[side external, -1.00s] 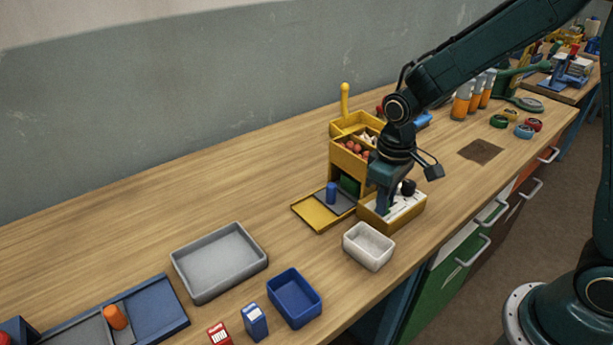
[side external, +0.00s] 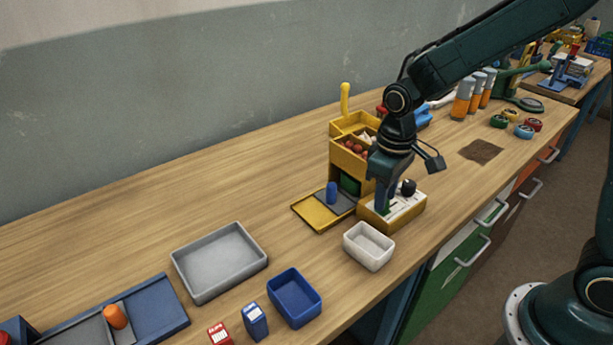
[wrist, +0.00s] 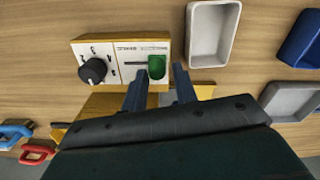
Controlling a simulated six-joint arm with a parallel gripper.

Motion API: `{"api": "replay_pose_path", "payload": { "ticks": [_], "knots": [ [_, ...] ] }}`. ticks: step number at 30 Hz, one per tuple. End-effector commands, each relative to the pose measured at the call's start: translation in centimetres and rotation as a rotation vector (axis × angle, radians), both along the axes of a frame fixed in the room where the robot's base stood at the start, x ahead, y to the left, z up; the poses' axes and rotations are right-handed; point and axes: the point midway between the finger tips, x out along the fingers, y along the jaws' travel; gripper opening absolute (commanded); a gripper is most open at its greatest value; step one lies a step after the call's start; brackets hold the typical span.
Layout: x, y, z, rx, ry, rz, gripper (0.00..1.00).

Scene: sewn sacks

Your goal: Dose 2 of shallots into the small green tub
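A yellow dispenser (side external: 350,150) stands on the bench with round reddish shallots (side external: 352,147) in its upper part. A dark green shape (side external: 349,184) shows in its lower opening, partly hidden; it looks like the small green tub, but I cannot be sure. A yellow control box (side external: 407,214) with a white top stands in front, also in the wrist view (wrist: 122,45). It has a black knob (wrist: 93,70) and a green control (wrist: 157,66). My gripper (wrist: 160,72) points down over the box. Its fingers are apart, one either side of the green control, with nothing held.
A white tub (side external: 369,246), blue tub (side external: 294,298) and grey tray (side external: 219,262) sit to the left. Bare bench lies along the wall.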

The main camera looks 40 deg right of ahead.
Motion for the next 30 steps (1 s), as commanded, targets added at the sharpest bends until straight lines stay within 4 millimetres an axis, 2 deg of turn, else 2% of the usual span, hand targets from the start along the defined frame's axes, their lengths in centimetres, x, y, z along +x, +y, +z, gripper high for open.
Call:
{"api": "replay_pose_path", "payload": {
  "ticks": [18,24,30],
  "knots": [
    [0.0,0.1,9.8,0.002,-0.005,0.002,0.29],
    [0.0,0.1,11.7,0.002,-0.003,0.002,0.29],
    [0.0,0.1,12.2,0.001,-0.002,0.002,0.29]
  ]
}}
